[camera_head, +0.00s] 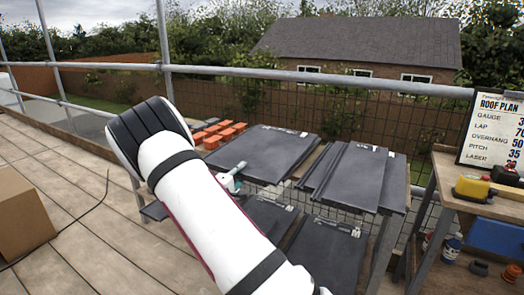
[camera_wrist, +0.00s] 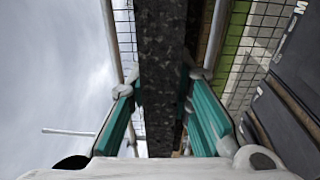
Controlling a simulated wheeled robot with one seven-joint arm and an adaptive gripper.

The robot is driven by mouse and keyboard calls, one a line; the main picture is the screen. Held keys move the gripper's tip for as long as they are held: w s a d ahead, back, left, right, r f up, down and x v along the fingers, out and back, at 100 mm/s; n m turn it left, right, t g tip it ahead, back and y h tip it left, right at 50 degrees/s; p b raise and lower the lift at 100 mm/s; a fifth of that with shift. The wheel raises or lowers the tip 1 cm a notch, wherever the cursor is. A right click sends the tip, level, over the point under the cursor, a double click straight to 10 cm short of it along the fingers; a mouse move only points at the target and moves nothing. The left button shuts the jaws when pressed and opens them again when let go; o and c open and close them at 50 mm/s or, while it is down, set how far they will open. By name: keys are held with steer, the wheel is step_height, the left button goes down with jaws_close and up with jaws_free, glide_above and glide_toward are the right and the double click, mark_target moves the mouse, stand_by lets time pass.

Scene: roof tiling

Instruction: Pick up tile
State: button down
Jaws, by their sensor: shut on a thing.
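A dark grey tile (camera_wrist: 162,60) runs edge-on between the teal-padded fingers of my gripper (camera_wrist: 160,100) in the wrist view. My gripper is shut on it. In the head view, my gripper (camera_head: 230,178) is partly hidden by my arm and is at the near edge of a large dark tile (camera_head: 262,150), which seems to be the held one. Whether this tile is clear of its support cannot be told. More dark tiles (camera_head: 352,178) lie overlapping to the right, and they also show at the right of the wrist view (camera_wrist: 285,125).
Lower tiles (camera_head: 328,255) lie below on the rack. Orange blocks (camera_head: 212,132) stand behind my arm. A workbench (camera_head: 470,205) with a roof plan board (camera_head: 492,130) is at right. A cardboard box (camera_head: 22,212) sits on the planks at left. Guard rails (camera_head: 300,76) run behind.

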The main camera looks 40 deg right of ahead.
steer(key=shift+r, duration=0.15)
steer(key=shift+r, duration=0.4)
step_height(320, 180, up, 3)
steer(key=shift+s+p, duration=0.1)
steer(key=shift+p, duration=0.6)
steer(key=s+a+r+p, duration=0.1)
steer(key=s+a+p, duration=0.1)
steer(key=s+a, duration=0.7)
steer(key=s, duration=0.3)
steer(key=shift+s+a, duration=0.3)
